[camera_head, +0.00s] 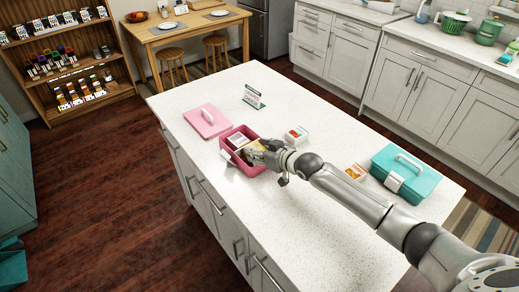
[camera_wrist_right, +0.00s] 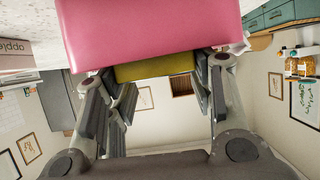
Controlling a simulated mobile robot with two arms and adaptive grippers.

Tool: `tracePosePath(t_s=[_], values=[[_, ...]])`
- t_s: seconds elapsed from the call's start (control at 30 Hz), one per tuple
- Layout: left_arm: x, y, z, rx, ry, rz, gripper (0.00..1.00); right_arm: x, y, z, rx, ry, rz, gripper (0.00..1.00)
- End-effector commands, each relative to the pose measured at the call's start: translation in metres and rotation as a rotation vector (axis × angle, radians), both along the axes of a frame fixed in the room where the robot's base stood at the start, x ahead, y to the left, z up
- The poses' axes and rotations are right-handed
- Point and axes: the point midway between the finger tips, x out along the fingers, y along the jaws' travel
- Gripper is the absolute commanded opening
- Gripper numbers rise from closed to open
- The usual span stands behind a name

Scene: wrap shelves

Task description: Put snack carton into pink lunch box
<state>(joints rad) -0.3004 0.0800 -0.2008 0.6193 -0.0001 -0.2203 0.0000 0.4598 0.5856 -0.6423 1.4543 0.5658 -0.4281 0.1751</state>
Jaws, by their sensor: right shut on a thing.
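The pink lunch box (camera_head: 267,172) stands open on the white counter, and its pink wall fills the top of the right wrist view (camera_wrist_right: 150,30). A white carton (camera_head: 238,140) sits inside it. My right gripper (camera_head: 258,149) is at the right part of the box opening. It is shut on a yellow snack carton (camera_head: 256,146), which shows as an olive-yellow strip between the fingers in the right wrist view (camera_wrist_right: 155,67). The lower part of the carton is hidden, so I cannot tell whether it touches the box floor. My left gripper is not in view.
The pink lid (camera_head: 200,123) with a pale handle lies behind the box. A small sign (camera_head: 253,97) and a small container (camera_head: 296,135) stand nearby. Another container (camera_head: 356,172) and a teal box (camera_head: 405,172) are at the right, near my right arm. The front counter is clear.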

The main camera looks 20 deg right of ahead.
Motion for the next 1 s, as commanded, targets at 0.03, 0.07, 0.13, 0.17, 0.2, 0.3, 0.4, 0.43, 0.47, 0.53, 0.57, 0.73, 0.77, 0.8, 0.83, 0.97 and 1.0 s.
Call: tracePosePath(t_s=[0.03, 0.07, 0.13, 0.17, 0.2, 0.3, 0.4, 0.43, 0.47, 0.53, 0.57, 0.73, 0.77, 0.8, 0.83, 0.97, 1.0], values=[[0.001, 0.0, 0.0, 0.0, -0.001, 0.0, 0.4, 0.0, 0.0, 0.001, 0.0, -0.001, 0.0, 0.25], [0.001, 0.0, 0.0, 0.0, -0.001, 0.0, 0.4, 0.0, 0.0, 0.001, 0.0, -0.001, 0.0, 0.25], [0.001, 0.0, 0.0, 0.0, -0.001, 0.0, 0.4, 0.0, 0.0, 0.0, 0.0, -0.001, 0.0, 0.25], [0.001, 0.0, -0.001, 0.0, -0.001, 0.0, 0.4, 0.0, 0.0, 0.0, 0.0, -0.001, 0.0, 0.25], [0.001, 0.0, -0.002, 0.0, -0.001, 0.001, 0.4, 0.0, 0.0, -0.002, 0.0, 0.0, 0.0, 0.25], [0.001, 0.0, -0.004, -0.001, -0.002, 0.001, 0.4, 0.0, 0.0, -0.005, 0.001, 0.0, 0.0, 0.25], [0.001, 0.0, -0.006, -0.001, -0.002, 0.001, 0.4, 0.0, 0.0, -0.008, 0.001, 0.0, 0.0, 0.25], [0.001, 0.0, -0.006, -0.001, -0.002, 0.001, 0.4, 0.0, 0.0, -0.009, 0.0, 0.001, 0.0, 0.25], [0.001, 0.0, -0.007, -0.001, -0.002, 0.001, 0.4, 0.0, 0.0, -0.011, 0.0, 0.001, 0.0, 0.25], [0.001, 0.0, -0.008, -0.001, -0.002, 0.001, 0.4, 0.0, 0.0, -0.013, 0.001, 0.003, -0.001, 0.25], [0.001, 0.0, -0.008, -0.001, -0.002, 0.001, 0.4, 0.0, 0.0, -0.014, 0.001, 0.003, -0.001, 0.25], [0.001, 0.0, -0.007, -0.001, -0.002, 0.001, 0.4, -0.002, 0.0, -0.016, -0.002, 0.009, -0.001, 0.61], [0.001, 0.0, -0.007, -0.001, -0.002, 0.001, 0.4, -0.002, 0.0, -0.016, -0.002, 0.01, -0.001, 0.65], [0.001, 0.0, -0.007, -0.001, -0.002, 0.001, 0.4, -0.002, 0.0, -0.017, -0.002, 0.011, -0.001, 0.7], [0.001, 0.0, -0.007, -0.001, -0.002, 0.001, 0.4, -0.002, 0.0, -0.017, -0.003, 0.012, -0.001, 0.71], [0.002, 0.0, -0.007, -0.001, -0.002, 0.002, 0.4, -0.003, -0.001, -0.018, -0.004, 0.013, 0.0, 0.71], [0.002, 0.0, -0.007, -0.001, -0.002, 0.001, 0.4, -0.003, -0.001, -0.018, -0.005, 0.014, 0.0, 0.71]])
